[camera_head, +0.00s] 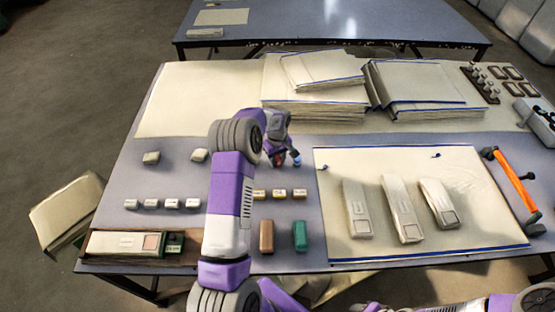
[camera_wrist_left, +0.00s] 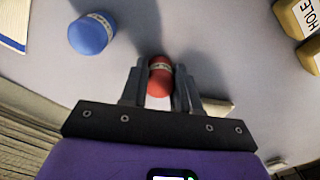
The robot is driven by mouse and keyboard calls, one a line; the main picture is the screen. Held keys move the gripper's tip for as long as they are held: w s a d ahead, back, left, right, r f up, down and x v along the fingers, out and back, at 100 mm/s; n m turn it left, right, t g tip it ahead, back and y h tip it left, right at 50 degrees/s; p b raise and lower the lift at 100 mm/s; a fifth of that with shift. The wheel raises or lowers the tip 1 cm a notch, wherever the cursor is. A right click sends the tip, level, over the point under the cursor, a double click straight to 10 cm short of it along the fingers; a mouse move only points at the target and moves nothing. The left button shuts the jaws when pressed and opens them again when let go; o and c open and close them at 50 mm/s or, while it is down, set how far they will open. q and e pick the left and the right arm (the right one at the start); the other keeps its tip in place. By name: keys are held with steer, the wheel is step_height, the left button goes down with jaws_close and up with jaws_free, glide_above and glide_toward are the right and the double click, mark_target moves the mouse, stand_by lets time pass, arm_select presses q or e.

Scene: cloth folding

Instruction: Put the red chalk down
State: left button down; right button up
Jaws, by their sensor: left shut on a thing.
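My left gripper (camera_head: 281,158) is over the blue-grey table, left of the large pale sheet's top corner. In the left wrist view its two fingers (camera_wrist_left: 160,88) are closed on the red chalk (camera_wrist_left: 159,77), a short red piece with a pale label band. A bit of red chalk (camera_head: 277,160) also shows at the gripper in the head view. I cannot tell whether it touches the table. The blue chalk (camera_wrist_left: 92,33) stands apart from the gripper, and shows just right of it in the head view (camera_head: 297,163). My right gripper is not in view.
The pale sheet (camera_head: 400,165) on the right bears several long pale blocks (camera_head: 357,208). Stacked cloths (camera_head: 315,95) lie behind the gripper. Small labelled blocks (camera_head: 279,194), a brown block (camera_head: 266,236) and a green block (camera_head: 299,236) lie nearer. An orange-handled tool (camera_head: 512,180) is at right.

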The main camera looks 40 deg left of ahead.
arm_select(q)
steer(key=shift+f, duration=0.1)
steer(key=c, duration=0.8)
jaws_free()
step_height(320, 180, up, 12)
steer(key=p, duration=0.3)
